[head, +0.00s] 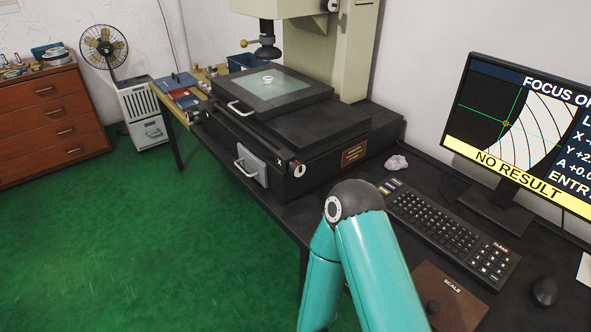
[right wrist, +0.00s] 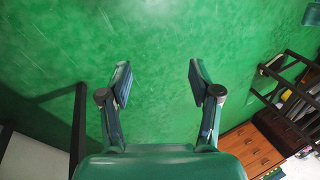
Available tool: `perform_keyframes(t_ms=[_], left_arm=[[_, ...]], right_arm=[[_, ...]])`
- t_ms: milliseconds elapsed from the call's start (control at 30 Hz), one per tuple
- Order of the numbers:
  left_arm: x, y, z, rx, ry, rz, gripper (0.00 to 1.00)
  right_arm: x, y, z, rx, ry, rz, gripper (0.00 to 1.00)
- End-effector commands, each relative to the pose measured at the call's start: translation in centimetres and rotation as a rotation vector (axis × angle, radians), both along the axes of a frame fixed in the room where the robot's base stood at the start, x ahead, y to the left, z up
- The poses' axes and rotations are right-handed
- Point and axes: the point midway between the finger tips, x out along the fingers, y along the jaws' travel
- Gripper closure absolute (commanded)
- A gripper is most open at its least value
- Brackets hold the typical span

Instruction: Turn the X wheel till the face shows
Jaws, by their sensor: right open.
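The X wheel (head: 299,169) is a small pale-faced knob on the front right of the black measuring machine's base (head: 330,165), beside a white X mark. A small pale ring (head: 267,79) sits on the glass stage (head: 285,92) under the lens (head: 267,50). The monitor (head: 520,130) shows a pale curved band with dark arcs, a green crosshair at its left edge, and a yellow NO RESULT bar. My right gripper (right wrist: 158,80) is open and empty over the green floor in the right wrist view, touching nothing. My left gripper is not in view.
My teal arm rises in front of the bench. A keyboard (head: 440,222), mouse (head: 544,291) and brown SCALE box (head: 448,300) lie on the right. A crumpled white cloth (head: 396,162) lies by the base. The floor (head: 160,235) is clear at left.

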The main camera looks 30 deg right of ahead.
Motion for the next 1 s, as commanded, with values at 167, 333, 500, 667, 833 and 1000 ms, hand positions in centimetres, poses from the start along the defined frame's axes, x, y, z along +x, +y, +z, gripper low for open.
perform_keyframes(t_ms=[167, 333, 500, 667, 833, 1000], left_arm=[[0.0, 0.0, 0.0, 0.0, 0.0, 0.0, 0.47], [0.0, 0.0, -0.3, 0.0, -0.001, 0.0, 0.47], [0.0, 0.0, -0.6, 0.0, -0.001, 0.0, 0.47], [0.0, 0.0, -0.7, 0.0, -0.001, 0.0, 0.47], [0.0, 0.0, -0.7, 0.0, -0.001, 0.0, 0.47], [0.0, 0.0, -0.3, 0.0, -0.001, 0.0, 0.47]], right_arm=[[7.9, -1.2, 2.2, 0.024, -0.311, -0.027, 0.24], [19.9, -7.5, 12.2, 0.073, -0.894, -0.098, 0.24], [22.8, -19.6, 23.6, -0.018, -1.339, -0.142, 0.24], [20.6, -27.5, 27.8, -0.155, -1.465, -0.163, 0.24], [19.7, -30.5, 28.4, -0.217, -1.472, -0.188, 0.24], [21.4, -30.3, 28.4, -0.218, -1.471, -0.188, 0.24]])
